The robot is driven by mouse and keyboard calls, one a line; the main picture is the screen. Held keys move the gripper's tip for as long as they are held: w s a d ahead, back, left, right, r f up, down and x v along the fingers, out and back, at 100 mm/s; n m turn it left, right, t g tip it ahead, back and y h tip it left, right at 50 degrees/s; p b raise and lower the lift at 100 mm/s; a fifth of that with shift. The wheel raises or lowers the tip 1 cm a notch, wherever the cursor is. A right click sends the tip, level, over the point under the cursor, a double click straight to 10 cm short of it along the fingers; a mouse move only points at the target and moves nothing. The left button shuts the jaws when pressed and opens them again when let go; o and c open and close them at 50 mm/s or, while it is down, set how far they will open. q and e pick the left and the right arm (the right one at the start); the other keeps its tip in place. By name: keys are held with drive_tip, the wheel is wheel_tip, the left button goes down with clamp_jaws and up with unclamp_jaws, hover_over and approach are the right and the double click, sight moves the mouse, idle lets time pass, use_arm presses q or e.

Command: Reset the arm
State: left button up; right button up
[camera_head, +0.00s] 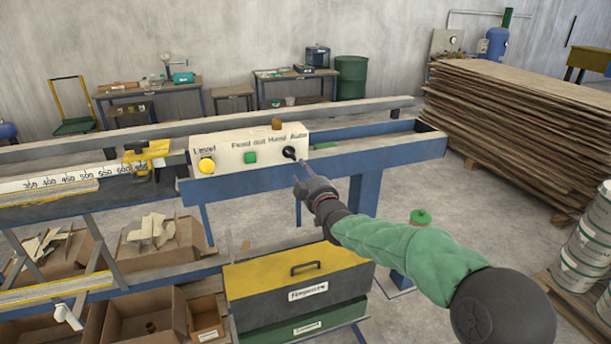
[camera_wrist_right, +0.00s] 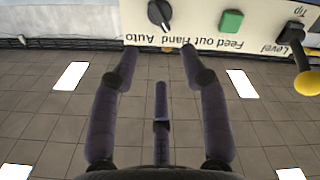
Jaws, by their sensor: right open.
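My right gripper (camera_head: 300,178) reaches in from the lower right in the head view, just below the black rotary knob (camera_head: 289,153) on the white control panel (camera_head: 229,158). My left gripper is not in view.
The panel sits on a blue machine frame (camera_head: 404,155). A yellow and black case (camera_head: 297,285) lies below. Cardboard boxes (camera_head: 157,247) stand at lower left. A tall stack of boards (camera_head: 525,118) and metal drums (camera_head: 587,250) are at right.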

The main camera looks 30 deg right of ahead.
drive_tip(key=shift+s, duration=0.15)
idle(0.4)
drive_tip(key=s+a+f+m+g+y, duration=0.15)
drive_tip(key=a+f, duration=0.35)
drive_tip(key=f, duration=0.6)
drive_tip(key=s+a+f+m+g+y, duration=0.1)
drive_tip(key=a+f+g+y, duration=0.3)
drive_tip(key=f, duration=0.8)
drive_tip(key=s+a+f+m+g, duration=0.1)
drive_tip(key=a+f+g, duration=0.1)
drive_tip(key=a+f, duration=0.65)
drive_tip(key=s+a+f+m+g+y, duration=0.1)
drive_tip(key=s+a+f+g, duration=0.3)
drive_tip(key=s+a+f, duration=0.3)
drive_tip(key=s+a+f+m+g+y, duration=0.2)
drive_tip(key=s+a+f+g, duration=0.3)
drive_tip(key=s+f, duration=1.2)
drive_tip(key=s+a, duration=0.2)
drive_tip(key=s, duration=0.2)
drive_tip(key=shift+s, duration=0.25)
